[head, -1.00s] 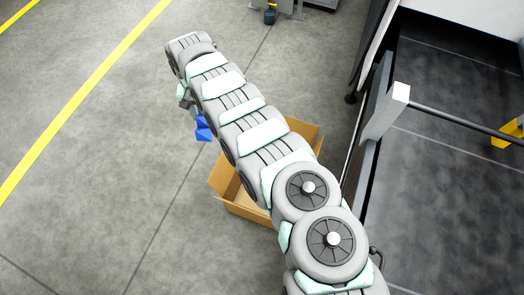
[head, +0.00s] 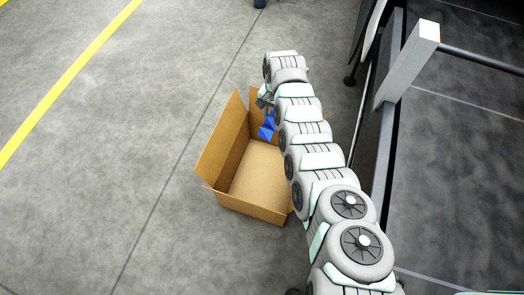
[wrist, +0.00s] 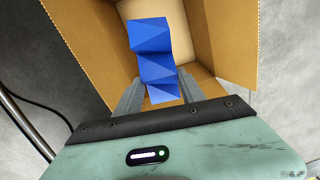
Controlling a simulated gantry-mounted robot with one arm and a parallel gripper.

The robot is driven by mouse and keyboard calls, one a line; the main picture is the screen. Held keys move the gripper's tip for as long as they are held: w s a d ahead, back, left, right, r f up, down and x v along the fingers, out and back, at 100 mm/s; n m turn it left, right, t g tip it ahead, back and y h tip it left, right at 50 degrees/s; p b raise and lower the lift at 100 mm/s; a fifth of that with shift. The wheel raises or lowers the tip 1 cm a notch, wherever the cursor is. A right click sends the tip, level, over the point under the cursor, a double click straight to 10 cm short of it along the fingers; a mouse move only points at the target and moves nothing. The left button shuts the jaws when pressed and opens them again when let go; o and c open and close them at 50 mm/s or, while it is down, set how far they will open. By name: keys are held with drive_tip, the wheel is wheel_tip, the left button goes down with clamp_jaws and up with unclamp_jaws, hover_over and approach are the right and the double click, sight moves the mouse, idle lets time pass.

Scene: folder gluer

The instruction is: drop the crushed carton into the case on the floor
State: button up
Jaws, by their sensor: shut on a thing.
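The crushed carton (head: 267,127) is a small blue folded piece. In the wrist view the crushed carton (wrist: 153,65) sits between the fingers of my gripper (wrist: 152,95), which is shut on it. The case (head: 222,141) is an open brown cardboard box on the floor with its flaps raised. In the head view my gripper (head: 266,104) and the carton appear over the far part of the case. The wrist view looks down into the case (wrist: 215,35), with the carton in front of its opening. My arm hides the right side of the case.
A machine frame with a pale post (head: 409,62) and a dark rail stands to the right of the case. A yellow floor line (head: 70,80) runs at the left. The concrete floor left of the case is clear.

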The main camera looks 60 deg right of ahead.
wheel_tip(320, 180, down, 5)
drive_tip(key=b, duration=0.4)
drive_tip(key=shift+f+b, duration=0.15)
drive_tip(key=shift+b, duration=0.2)
drive_tip(key=o, duration=1.4)
wheel_tip(320, 180, up, 11)
drive_tip(key=p, duration=0.5)
drive_tip(key=shift+s, duration=0.15)
